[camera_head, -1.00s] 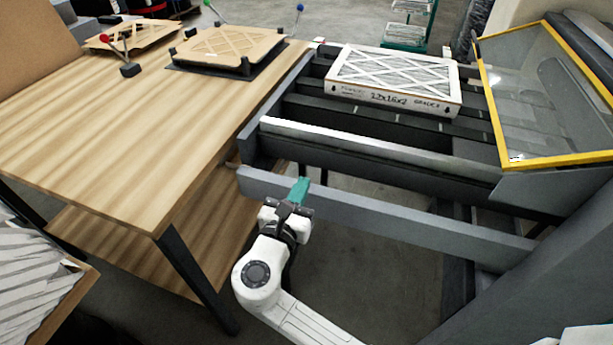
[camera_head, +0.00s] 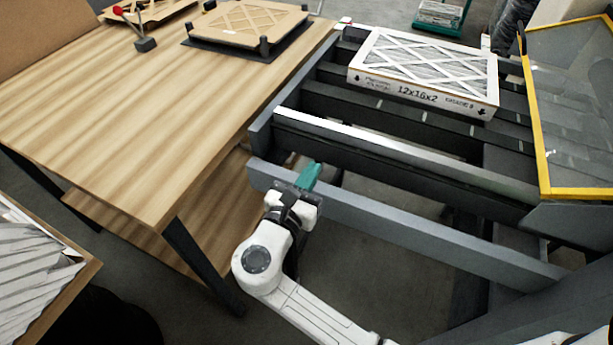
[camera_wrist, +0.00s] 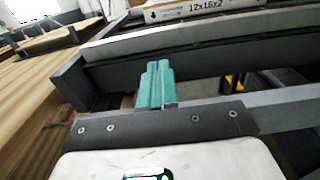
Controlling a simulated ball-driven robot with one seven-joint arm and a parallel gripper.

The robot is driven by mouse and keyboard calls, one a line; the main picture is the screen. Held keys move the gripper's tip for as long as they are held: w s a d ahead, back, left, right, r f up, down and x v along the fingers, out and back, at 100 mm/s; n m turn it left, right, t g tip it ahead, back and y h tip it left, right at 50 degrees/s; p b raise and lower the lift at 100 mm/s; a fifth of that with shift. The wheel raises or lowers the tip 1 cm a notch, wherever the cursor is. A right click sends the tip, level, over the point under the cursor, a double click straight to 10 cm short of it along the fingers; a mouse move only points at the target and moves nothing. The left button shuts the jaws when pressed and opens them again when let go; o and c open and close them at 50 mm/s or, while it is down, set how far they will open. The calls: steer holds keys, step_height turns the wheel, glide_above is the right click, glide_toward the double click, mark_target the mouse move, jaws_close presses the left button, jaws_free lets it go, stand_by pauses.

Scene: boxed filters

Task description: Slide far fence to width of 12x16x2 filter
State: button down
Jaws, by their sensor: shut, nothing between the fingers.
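The boxed filter (camera_head: 425,75), labelled 12x16x2, lies flat on the dark slats at the back of the machine bed; its front edge also shows in the wrist view (camera_wrist: 195,10). A fence with a pale top strip (camera_head: 390,152) crosses the bed on my side of the filter, with a clear gap between them. In the wrist view the fence (camera_wrist: 190,40) lies beyond my fingers. My gripper (camera_head: 309,176) has teal fingers, which show pressed together and empty in the wrist view (camera_wrist: 157,85). It is above the near grey frame rail (camera_head: 400,232), apart from the fence.
A wooden table (camera_head: 130,140) stands left of the bed, with a framed panel (camera_head: 247,25) on a dark base. A yellow-edged clear guard (camera_head: 575,110) stands at the right. Open space lies between the fence and the near rail.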

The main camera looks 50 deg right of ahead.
mark_target(333, 135)
steer(key=p+x, duration=0.1)
steer(key=x, duration=0.8)
steer(key=shift+w+d+p, duration=0.1)
steer(key=shift+d+p, duration=0.1)
steer(key=shift+p, duration=0.1)
steer(key=x, duration=0.4)
steer(key=shift+w+d, duration=0.1)
steer(key=shift+d, duration=0.15)
